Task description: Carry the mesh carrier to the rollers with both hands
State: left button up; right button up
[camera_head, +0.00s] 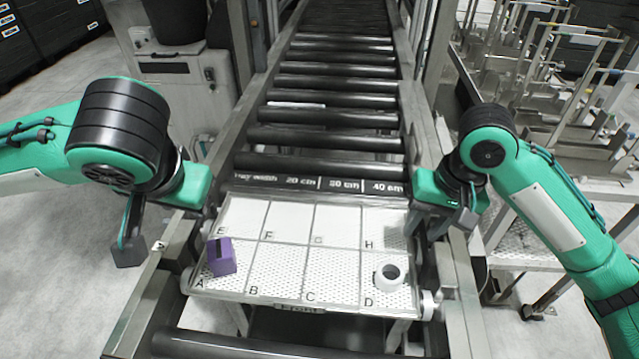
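The mesh carrier (277,256) is a pale perforated tray divided into cells lettered A to H. It sits level between the side rails in the middle of the head view. A purple block (221,257) lies in cell A, and a white ring-shaped piece (389,277) lies in cell D. My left gripper (190,205) is at the carrier's left side, pointing down. My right gripper (437,212) is at its right side, near cell H. The fingertips of both are mostly hidden, so contact with the carrier and finger opening cannot be told.
Dark rollers (322,139) run away behind the carrier between metal rails. A black strip (300,184) marked 20, 30 and 40 cm lies at their near end. Another roller (235,345) is in front. Metal racks (560,85) stand right; a grey cabinet (165,75) stands left.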

notch_tip(320, 180, up, 9)
jog(key=d, duration=0.1)
jog(key=shift+d, duration=0.4)
jog(key=shift+s, duration=0.1)
